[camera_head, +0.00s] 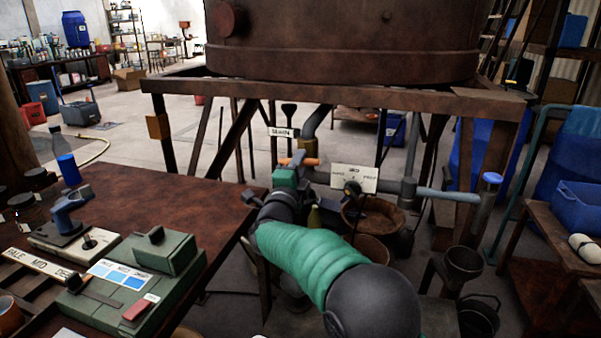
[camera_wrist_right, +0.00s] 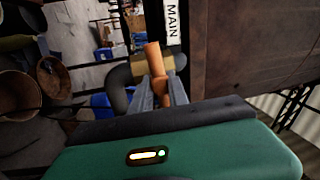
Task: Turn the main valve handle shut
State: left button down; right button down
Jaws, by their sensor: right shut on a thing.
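The main valve handle (camera_head: 307,162) is a short orange lever on the pipework under the big rusty vat, just below a white MAIN label (camera_head: 283,132). My right arm reaches forward to it, and my right gripper (camera_head: 295,162) is at the handle. In the right wrist view the orange handle (camera_wrist_right: 153,58) rises between the two grey fingers of the gripper (camera_wrist_right: 162,92), which are shut on it. The MAIN label (camera_wrist_right: 173,22) stands just beyond it. My left gripper is not in view.
The rusty vat (camera_head: 345,45) stands on a metal frame above the valve. A workbench (camera_head: 150,215) with a green box and small devices lies to the left. A grey pipe with a second label plate (camera_head: 354,178) runs right, above rusty buckets (camera_head: 372,215).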

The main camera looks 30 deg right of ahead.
jog(key=shift+r+m+b, duration=0.15)
jog(key=shift+m+b, duration=0.25)
jog(key=shift+m, duration=0.3)
jog(key=shift+w+h, duration=0.1)
jog(key=shift+h, duration=0.2)
jog(key=c, duration=1.7)
grip_release()
jog(key=o, duration=0.4)
jog(key=shift+w+g, duration=0.1)
jog(key=shift+g, duration=0.2)
